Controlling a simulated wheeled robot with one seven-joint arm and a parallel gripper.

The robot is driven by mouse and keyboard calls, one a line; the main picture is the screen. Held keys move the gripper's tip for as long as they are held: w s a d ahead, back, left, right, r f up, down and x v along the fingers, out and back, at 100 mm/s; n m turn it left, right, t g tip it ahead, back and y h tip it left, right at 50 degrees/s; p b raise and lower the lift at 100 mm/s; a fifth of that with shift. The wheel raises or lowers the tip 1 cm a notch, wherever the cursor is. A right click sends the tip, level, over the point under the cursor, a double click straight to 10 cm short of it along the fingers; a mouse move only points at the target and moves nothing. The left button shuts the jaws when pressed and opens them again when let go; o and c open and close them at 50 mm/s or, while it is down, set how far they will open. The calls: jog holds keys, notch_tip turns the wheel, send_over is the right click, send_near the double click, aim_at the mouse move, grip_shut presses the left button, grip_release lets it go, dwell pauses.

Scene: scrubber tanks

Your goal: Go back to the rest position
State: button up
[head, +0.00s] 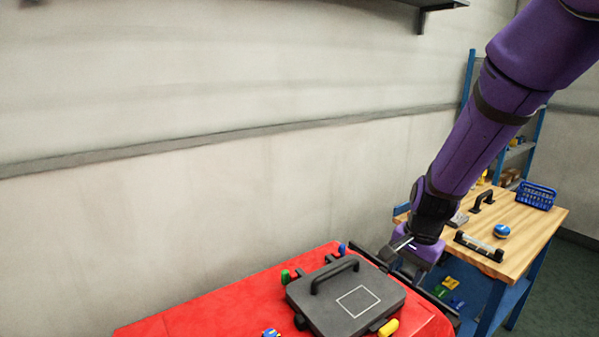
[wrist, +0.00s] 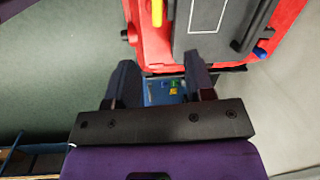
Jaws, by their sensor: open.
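My gripper (wrist: 160,82) is open and empty in the wrist view, its two dark fingers spread apart. In the head view my purple arm comes down from the upper right, and my gripper is beside the right end of the red table (head: 200,316), partly hidden behind the dark case. In the wrist view the fingertips point toward the edge of the red table (wrist: 154,49). I cannot tell how high above the floor the gripper is.
A dark grey case (head: 325,308) with a handle lies on the red table, with small green, blue and yellow items around it. A wooden workbench (head: 545,222) at the right holds a blue basket (head: 536,195) and a blue round item (head: 501,231). A pale wall stands behind.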

jog(key=s+d+r+n+t, duration=0.1)
jog(key=s+d+r+n, duration=0.15)
jog(key=s+r, duration=0.4)
jog(key=s+d+r+n+t, duration=0.1)
jog(key=s+r+n, duration=0.2)
jog(key=r, duration=0.6)
jog(key=s+d+r+n+t, duration=0.1)
jog(key=s+r, duration=0.2)
jog(key=s, duration=0.3)
jog(key=s+d+r+n+t+h, duration=0.1)
jog(key=s+d+r+n, duration=0.1)
jog(key=s+r, duration=0.2)
jog(key=shift+s+d, duration=0.15)
jog(key=shift+s, duration=1.05)
jog(key=shift+r+n, duration=0.1)
jog(key=shift+n, duration=0.15)
